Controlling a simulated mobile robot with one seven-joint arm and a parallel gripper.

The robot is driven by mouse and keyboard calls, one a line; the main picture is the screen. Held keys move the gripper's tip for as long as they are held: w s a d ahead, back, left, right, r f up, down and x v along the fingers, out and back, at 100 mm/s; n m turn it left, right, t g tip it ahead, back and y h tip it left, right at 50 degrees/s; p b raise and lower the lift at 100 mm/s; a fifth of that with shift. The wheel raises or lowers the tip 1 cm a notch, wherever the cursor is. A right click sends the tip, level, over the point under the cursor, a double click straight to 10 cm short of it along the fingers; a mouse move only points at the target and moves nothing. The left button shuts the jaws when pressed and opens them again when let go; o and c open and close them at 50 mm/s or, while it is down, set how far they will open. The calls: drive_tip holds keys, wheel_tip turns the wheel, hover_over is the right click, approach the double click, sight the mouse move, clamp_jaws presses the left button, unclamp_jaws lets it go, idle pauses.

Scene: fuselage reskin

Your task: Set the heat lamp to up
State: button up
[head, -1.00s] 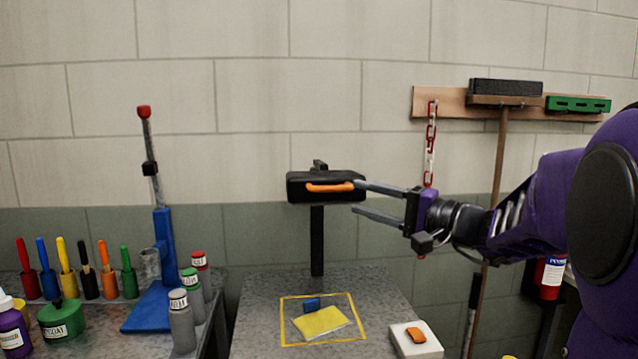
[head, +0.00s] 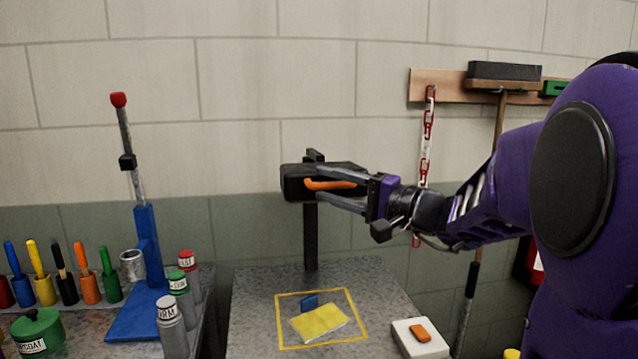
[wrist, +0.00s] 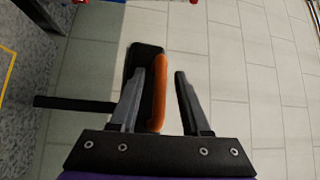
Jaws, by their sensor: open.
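The heat lamp (head: 292,183) is a black box on a dark post at the back of the grey bench, with an orange handle (head: 330,184) on its front. It faces forward and looks about level. My gripper (head: 322,187) is open at the lamp's front, one finger above the handle and one below it in the head view. In the wrist view the orange handle (wrist: 158,85) lies between the open fingers (wrist: 162,80), closer to the left finger, with the lamp's black body (wrist: 138,56) behind. Whether a finger touches the handle is unclear.
A white box with an orange switch (head: 420,333) sits at the bench's right. A blue lever stand (head: 147,245) and bottles stand left. A red-white chain (head: 427,135) hangs right.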

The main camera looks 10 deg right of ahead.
clamp_jaws()
drive_tip(key=shift+r, duration=0.1)
idle(1.3)
